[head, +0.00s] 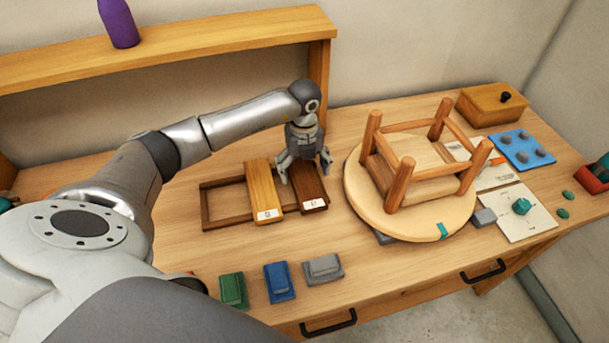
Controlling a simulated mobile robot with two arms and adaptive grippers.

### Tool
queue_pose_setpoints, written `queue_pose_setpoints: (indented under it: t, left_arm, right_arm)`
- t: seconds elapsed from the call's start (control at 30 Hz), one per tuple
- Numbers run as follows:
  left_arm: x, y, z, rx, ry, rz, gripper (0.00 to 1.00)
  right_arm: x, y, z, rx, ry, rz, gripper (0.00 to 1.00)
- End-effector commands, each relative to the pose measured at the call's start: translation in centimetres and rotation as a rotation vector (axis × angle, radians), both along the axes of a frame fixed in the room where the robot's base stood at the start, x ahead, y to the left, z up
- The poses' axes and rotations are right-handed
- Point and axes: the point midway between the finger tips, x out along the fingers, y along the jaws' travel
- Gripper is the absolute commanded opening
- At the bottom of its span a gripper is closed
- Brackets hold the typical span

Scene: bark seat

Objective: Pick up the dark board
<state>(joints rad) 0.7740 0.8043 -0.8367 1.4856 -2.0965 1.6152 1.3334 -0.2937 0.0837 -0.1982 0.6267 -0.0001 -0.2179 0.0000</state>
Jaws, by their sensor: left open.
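The dark board (309,190) lies at the right end of a low brown wooden frame (222,183) on the table. It has a small white label on its near end. A lighter orange-brown board (262,188) with its own label lies beside it to the left. My left gripper (305,173) is over the far part of the dark board, pointing down, with its fingers apart on either side of it. It is open; whether the fingers touch the board cannot be told. The gripper hides the board's far end. My right gripper is not in view.
An upturned wooden stool (357,192) stands close to the right of the frame. Green (233,290), blue (279,281) and grey (323,268) blocks lie near the front edge. A shelf (200,45) with a purple bottle (119,22) stands behind. A wooden box (490,105) is at the back right.

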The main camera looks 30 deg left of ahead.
Motion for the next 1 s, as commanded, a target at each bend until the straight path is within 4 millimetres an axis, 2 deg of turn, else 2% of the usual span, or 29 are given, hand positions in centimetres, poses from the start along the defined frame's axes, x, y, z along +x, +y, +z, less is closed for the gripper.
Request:
queue_pose_setpoints:
  t: [0.03,0.2,0.43,0.83,1.0]
  left_arm:
    - [-0.1,-0.1,-0.5,0.000,0.003,0.001,0.88]
    - [0.0,0.0,-2.0,0.000,0.000,0.000,0.88]
    - [0.0,0.0,-2.2,0.000,-0.001,-0.001,0.86]
    - [0.0,0.0,-2.2,0.000,-0.001,0.000,0.35]
    - [0.1,0.0,-2.1,-0.001,-0.002,0.000,0.33]
  right_arm:
    - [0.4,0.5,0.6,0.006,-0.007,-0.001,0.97]
    - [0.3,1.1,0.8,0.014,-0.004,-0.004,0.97]
    - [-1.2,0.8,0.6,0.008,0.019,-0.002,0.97]
    - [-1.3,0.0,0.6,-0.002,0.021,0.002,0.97]
    - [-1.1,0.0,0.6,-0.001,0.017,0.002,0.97]
